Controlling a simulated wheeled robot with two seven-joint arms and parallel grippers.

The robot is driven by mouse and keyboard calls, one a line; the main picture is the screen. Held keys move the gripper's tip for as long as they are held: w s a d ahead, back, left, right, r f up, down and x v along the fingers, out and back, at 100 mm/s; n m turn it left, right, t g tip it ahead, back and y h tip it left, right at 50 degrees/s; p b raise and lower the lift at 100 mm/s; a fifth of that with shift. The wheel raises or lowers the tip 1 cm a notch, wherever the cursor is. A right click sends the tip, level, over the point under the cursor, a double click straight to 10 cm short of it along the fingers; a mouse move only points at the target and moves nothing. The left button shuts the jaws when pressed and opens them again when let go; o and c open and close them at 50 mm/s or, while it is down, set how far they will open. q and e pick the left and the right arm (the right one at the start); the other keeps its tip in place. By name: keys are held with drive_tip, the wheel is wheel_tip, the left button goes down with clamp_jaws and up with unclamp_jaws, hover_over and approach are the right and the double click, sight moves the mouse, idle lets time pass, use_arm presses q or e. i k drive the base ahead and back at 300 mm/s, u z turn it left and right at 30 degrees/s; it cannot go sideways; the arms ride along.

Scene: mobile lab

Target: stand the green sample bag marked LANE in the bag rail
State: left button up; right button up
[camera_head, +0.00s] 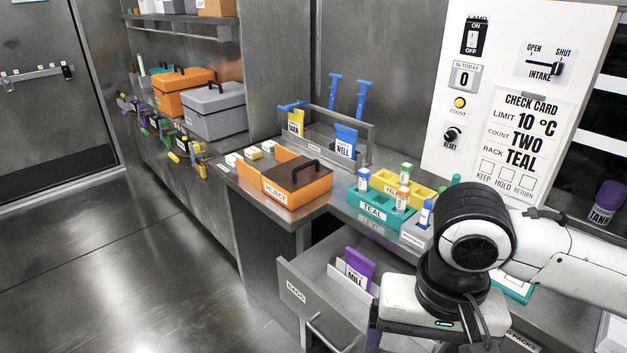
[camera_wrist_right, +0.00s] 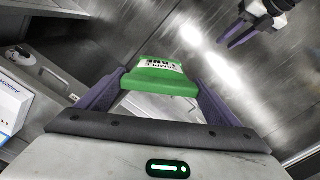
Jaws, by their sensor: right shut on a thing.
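The green sample bag (camera_wrist_right: 160,77), its label reading LANE upside down, is between the purple fingers of my right gripper (camera_wrist_right: 158,86) in the right wrist view. In the head view that arm is at the lower right, over the open drawer's right side, and the bag is hidden. The metal bag rail (camera_head: 358,129) stands on the bench at the back. It holds a yellow bag (camera_head: 296,122) at left and a blue bag marked NELL (camera_head: 345,142) near its right end. My left gripper (camera_wrist_right: 232,40) shows small at the wrist view's upper right; its opening is unclear.
The open drawer (camera_head: 303,288) holds a purple bag marked MILL (camera_head: 361,266). An orange box (camera_head: 283,183) and the teal rack (camera_head: 376,214) with vials stand before the rail. Two blue-handled tools (camera_head: 362,98) rise behind it. The rail has space between its bags.

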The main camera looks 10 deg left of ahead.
sight(319, 150)
drive_tip(key=u, duration=0.8)
drive_tip(key=i, duration=0.5)
drive_tip(key=u, duration=0.8)
drive_tip(key=i, duration=1.55)
drive_tip(key=z, duration=0.7)
drive_tip(key=i, duration=0.45)
drive_tip(key=z, duration=0.3)
